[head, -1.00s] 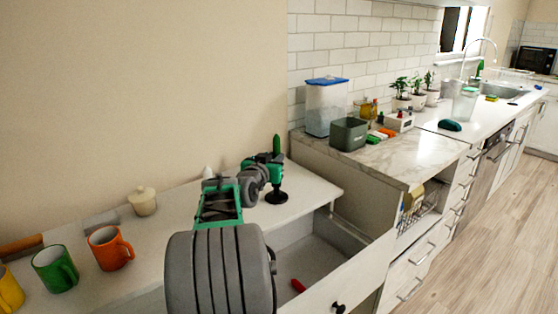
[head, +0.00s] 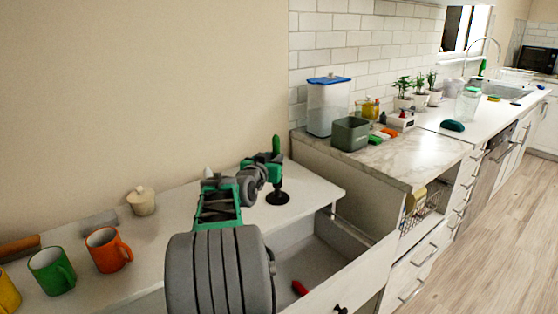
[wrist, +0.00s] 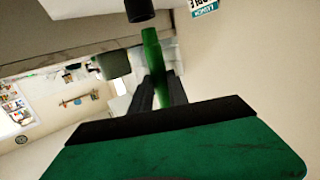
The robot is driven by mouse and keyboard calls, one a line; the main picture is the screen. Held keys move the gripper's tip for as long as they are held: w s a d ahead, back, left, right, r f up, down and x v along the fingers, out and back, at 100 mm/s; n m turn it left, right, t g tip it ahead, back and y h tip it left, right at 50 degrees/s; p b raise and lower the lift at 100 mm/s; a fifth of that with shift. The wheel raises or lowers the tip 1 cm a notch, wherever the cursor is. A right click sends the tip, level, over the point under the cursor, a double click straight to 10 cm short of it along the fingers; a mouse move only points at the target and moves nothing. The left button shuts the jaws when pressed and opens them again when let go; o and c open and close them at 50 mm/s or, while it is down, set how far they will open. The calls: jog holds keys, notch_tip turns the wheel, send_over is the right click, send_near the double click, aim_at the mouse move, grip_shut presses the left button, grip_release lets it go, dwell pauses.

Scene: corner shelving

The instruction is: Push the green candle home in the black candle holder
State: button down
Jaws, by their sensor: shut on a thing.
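The green candle (head: 276,144) stands upright, its top showing above my gripper (head: 274,162) in the head view. My gripper is shut on the candle's middle. The black candle holder (head: 278,197) stands on the white counter directly below, with its round base in sight. In the wrist view the candle (wrist: 152,45) runs out from between the fingers (wrist: 160,92) toward the dark cylinder end of the holder (wrist: 139,10). Candle and holder end lie close together there.
Orange (head: 108,249) and green (head: 52,270) mugs and a lidded cream pot (head: 141,201) stand on the counter to the left. An open drawer (head: 325,262) with a red object (head: 299,288) lies below the counter front. A raised marble counter (head: 400,165) is to the right.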

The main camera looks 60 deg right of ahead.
jog(key=shift+f, duration=0.15)
jog(key=shift+s+a+r+b, duration=0.1)
jog(key=shift+a+r+b, duration=0.1)
jog(key=shift+b, duration=0.1)
jog(key=shift+s+a+b, duration=0.1)
jog(key=shift+a+b, duration=0.05)
jog(key=shift+b, duration=0.4)
jog(key=shift+f+b, duration=1.6)
jog(key=c, duration=1.2)
grip_release()
